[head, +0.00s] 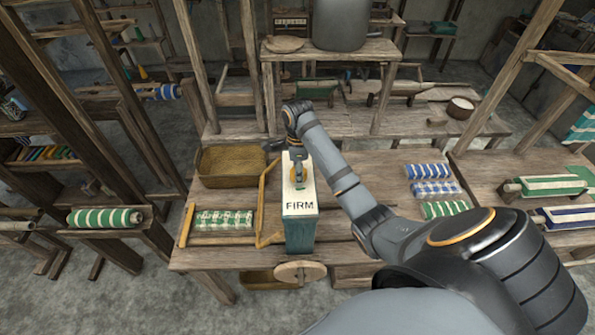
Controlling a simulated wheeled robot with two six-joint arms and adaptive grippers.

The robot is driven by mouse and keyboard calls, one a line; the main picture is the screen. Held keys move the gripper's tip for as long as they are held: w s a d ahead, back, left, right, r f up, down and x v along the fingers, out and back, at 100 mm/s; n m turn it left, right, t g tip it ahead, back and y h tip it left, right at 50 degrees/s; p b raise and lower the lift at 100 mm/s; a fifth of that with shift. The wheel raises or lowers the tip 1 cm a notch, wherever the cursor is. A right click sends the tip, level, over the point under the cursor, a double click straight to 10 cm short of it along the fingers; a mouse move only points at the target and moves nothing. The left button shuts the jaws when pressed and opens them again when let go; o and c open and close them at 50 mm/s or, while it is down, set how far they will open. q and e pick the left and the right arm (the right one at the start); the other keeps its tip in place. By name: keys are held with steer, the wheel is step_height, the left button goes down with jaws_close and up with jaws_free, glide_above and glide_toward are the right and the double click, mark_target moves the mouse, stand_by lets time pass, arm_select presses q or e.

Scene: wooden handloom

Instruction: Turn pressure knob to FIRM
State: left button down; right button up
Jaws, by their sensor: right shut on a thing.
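A green box (300,233) with a pale top panel stands upright on the wooden bench. The word FIRM is printed on the near part of the panel (299,207). My right arm reaches in from the lower right, and my right gripper (297,170) points down over the far part of the panel. It is shut on the pressure knob, which is mostly hidden under the gripper, so I cannot tell where the knob points. My left gripper is not in view.
A woven basket (232,167) and a green-and-white roll (223,220) lie left of the box on the bench. Blue and green striped rolls (436,187) lie to the right. A round wooden disc (300,272) sits at the front edge. Wooden loom posts stand around.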

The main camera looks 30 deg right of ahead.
steer(key=shift+w+d+r, duration=0.15)
steer(key=shift+r, duration=0.1)
steer(key=o, duration=1)
steer(key=shift+c, duration=0.2)
steer(key=shift+o, duration=1)
steer(key=shift+f, duration=0.2)
